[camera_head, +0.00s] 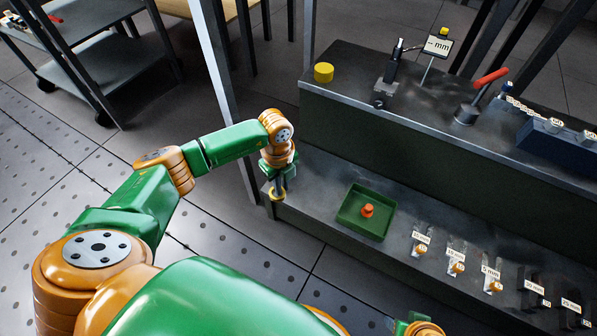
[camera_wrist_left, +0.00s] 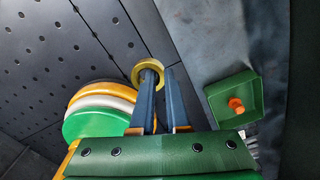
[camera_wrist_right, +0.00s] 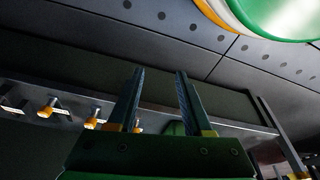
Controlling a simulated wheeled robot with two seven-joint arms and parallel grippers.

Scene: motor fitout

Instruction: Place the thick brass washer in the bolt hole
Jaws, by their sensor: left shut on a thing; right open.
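The thick brass washer (camera_head: 276,197) is held at the tip of my left gripper (camera_head: 281,184), by the left end of the lower bench shelf (camera_head: 325,185). In the left wrist view the washer (camera_wrist_left: 136,75) is at the fingertips of my left gripper (camera_wrist_left: 160,71), and one finger seems to pass into the ring. My left gripper is shut on it. I cannot tell whether the washer touches the shelf. My right gripper (camera_wrist_right: 160,72) is open and empty in the right wrist view. I cannot make out the bolt hole.
A green tray (camera_head: 345,220) with an orange piece (camera_head: 367,210) stands right of the washer. Several labelled holders with brass pieces (camera_head: 457,267) line the shelf further right. The raised bench level (camera_head: 350,95) carries a yellow cylinder (camera_head: 323,72), a gauge display (camera_head: 438,45) and a red-handled tool (camera_head: 480,88).

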